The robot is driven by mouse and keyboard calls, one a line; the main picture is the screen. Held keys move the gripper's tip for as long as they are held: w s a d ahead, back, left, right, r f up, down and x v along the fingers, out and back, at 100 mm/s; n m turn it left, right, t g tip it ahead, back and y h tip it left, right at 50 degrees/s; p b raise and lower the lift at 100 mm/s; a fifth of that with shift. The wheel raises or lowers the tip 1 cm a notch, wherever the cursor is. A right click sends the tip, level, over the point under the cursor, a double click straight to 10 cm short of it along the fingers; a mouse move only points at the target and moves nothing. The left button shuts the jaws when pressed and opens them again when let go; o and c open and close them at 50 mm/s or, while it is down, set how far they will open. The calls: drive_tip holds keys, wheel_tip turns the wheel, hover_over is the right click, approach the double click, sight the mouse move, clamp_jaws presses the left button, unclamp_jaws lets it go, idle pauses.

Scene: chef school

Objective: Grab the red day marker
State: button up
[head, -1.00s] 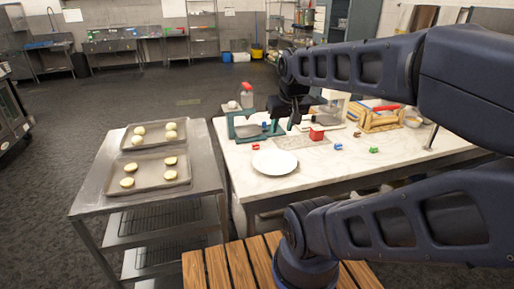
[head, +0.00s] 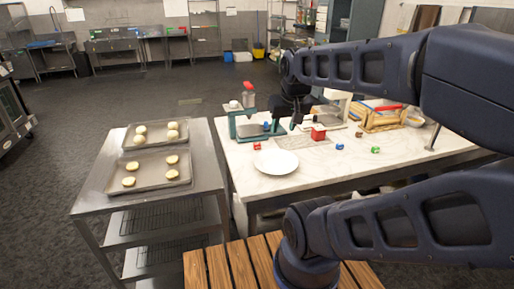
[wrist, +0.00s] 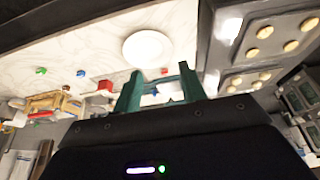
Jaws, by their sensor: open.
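The red day marker (head: 257,146) is a small red piece lying on the white marble table, just behind the white plate. In the wrist view the marker (wrist: 164,70) appears between my finger tips, beyond them on the table. My gripper (head: 284,129) is open and empty, above the table behind and to the right of the marker. Its teal fingers are spread apart in the wrist view (wrist: 159,70). I see no contact between the fingers and the marker.
The white plate (head: 276,162) lies in front of the marker. A red box (head: 318,134), a blue piece (head: 339,147) and a green piece (head: 375,150) lie to the right. A metal cart (head: 203,170) with trays stands left.

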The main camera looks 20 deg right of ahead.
drive_tip(key=shift+o, duration=0.3)
drive_tip(key=shift+w, duration=0.1)
drive_tip(key=w+d+f+n+g+h, duration=0.1)
drive_tip(key=w+f+n+g+h, duration=0.25)
drive_tip(key=w, duration=0.75)
drive_tip(key=n+g+h, duration=0.3)
drive_tip(key=n+h, duration=0.3)
drive_tip(key=n, duration=0.4)
approach(256, 144)
drive_tip(key=s+d+r, duration=0.2)
drive_tip(key=s+r, duration=0.6)
drive_tip(key=s, duration=0.1)
drive_tip(key=w+a+f+n+h, duration=0.1)
drive_tip(key=w+f, duration=0.1)
drive_tip(key=f, duration=0.1)
drive_tip(key=w+a+f+n+t+h, duration=0.1)
drive_tip(key=w+f+n, duration=0.1)
drive_tip(key=w+f, duration=0.1)
drive_tip(key=w+a+f+n+h, duration=0.1)
drive_tip(key=w+a+f+h, duration=0.1)
drive_tip(key=w+f, duration=0.1)
drive_tip(key=shift+a+f+t, duration=0.15)
drive_tip(key=shift+f+t, duration=0.2)
drive_tip(key=shift+f, duration=0.35)
drive_tip(key=shift+f+x, duration=0.15)
drive_tip(key=shift+x, duration=2.6)
drive_tip(key=shift+f+x, duration=0.15)
drive_tip(key=shift+x, duration=2.55)
drive_tip(key=shift+a, duration=0.15)
drive_tip(key=c, duration=1.1)
